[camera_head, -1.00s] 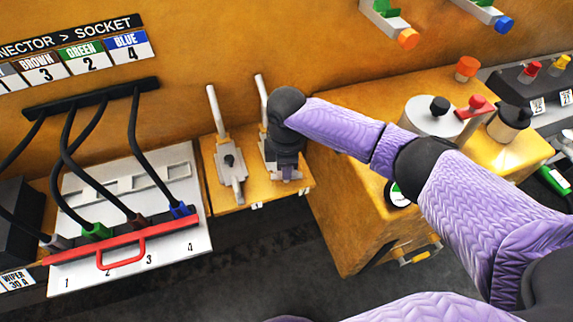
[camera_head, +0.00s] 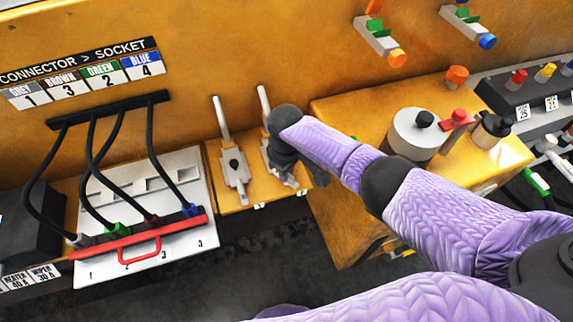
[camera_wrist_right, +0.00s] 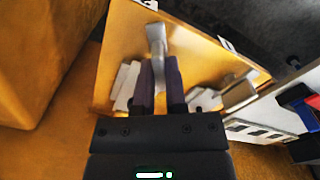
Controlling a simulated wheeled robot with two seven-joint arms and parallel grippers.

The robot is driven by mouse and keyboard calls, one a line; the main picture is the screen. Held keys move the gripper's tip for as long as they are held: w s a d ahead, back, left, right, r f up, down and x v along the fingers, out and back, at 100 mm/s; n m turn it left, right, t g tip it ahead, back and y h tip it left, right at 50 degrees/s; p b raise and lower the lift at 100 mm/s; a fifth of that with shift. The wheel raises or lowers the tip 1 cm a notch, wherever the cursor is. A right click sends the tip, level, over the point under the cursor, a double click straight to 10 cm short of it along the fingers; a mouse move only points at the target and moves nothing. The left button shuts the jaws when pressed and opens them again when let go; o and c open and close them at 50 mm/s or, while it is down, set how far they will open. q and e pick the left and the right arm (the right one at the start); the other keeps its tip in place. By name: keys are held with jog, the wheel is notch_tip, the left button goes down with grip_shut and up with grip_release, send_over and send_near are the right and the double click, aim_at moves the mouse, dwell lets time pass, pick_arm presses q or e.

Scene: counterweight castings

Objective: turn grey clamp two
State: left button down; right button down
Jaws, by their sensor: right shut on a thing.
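Two grey clamps stand side by side on a yellow ledge: the left clamp (camera_head: 234,166) and the right clamp (camera_head: 283,178), each with a long pale lever standing up behind it. My right gripper (camera_head: 312,176) is at the right clamp and partly hides it. In the right wrist view, my right gripper (camera_wrist_right: 159,88) has its two dark fingers shut on a grey bar of the right clamp (camera_wrist_right: 157,42). The tags on the ledge front are too small to read. My left gripper is not in view.
A white socket board (camera_head: 185,232) with a red handled bar (camera_head: 140,247) and several plugged cables lies to the left. A yellow cabinet (camera_head: 340,215) with knobs and a grey cylinder (camera_head: 415,135) stands to the right. My right forearm passes over the cabinet.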

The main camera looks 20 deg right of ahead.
jog(key=shift+r+m+p, duration=0.15)
jog(key=shift+m+p, duration=0.2)
jog(key=shift+m, duration=0.55)
jog(key=m+p, duration=0.1)
jog(key=m, duration=0.1)
jog(key=shift+m, duration=0.9)
jog(key=shift+w, duration=0.1)
